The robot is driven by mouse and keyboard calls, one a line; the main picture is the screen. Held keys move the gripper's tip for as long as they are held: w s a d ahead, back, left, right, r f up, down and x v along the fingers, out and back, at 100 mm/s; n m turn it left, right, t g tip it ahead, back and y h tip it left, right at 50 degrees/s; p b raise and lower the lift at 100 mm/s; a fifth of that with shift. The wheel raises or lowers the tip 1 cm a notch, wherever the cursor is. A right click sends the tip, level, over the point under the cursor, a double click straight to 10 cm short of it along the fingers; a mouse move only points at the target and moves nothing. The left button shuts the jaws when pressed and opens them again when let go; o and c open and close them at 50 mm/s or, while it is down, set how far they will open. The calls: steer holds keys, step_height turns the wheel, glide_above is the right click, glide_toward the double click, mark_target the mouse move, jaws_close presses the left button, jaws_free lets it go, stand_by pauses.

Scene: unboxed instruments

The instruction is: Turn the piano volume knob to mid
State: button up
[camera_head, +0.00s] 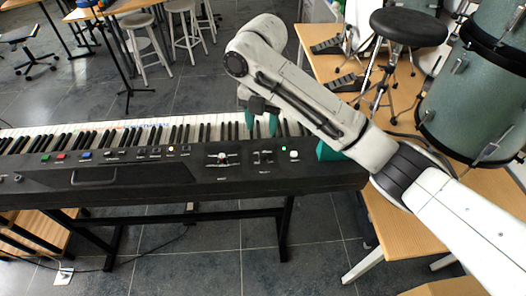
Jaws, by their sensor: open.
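The black digital piano (130,175) stands on a dark stand, with its keys on the far side and its control panel toward me. A round white knob (294,155) sits at the right of the panel, beside a small green light. A smaller control (221,156) sits further left on the panel. The labels are too small to read, so I cannot tell which is the volume knob or where it is set. My gripper (260,126) is open and empty, its teal fingers over the keys behind the panel, apart from the white knob.
A wooden table (402,228) stands at the right, with a teal drum (470,100) and a black stool (409,27) near it. A teal piece (330,152) shows at the piano's right end. Several stools stand at the back. The panel's front is clear.

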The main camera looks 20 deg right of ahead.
mark_target(263, 153)
steer(key=f, duration=1)
steer(key=shift+w+d+f+p, duration=0.1)
steer(key=shift+d+f+p, duration=0.1)
steer(key=shift+f+p, duration=0.1)
jaws_close()
